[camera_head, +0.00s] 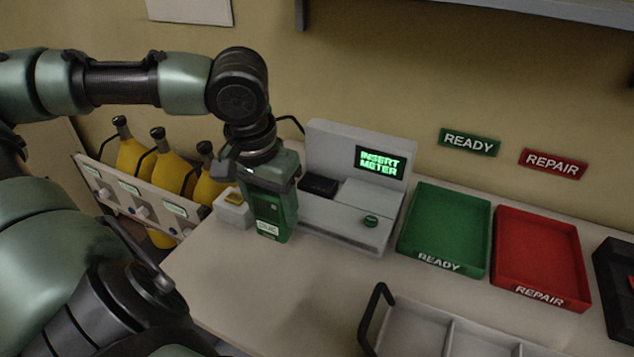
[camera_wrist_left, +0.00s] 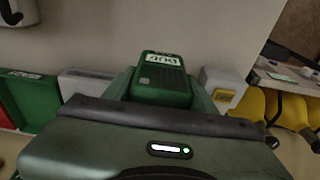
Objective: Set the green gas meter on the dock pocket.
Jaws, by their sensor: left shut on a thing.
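The green gas meter (camera_head: 273,212) hangs upright in my left gripper (camera_head: 262,172), which is shut on its upper part. The meter is in front of the left end of the grey dock (camera_head: 343,222); I cannot tell if its base touches the table. In the left wrist view the meter (camera_wrist_left: 164,78) sits between the fingers. The dock's screen (camera_head: 380,162) reads "INSERT METER". The dark dock pocket (camera_head: 318,186) is to the right of the meter and looks empty. My right gripper does not show.
A small grey box with a yellow top (camera_head: 233,208) stands left of the meter. A green READY tray (camera_head: 445,230) and a red REPAIR tray (camera_head: 541,256) are right of the dock. A handled, divided tray (camera_head: 415,330) is in front. Yellow bottles (camera_head: 160,155) stand in a left rack.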

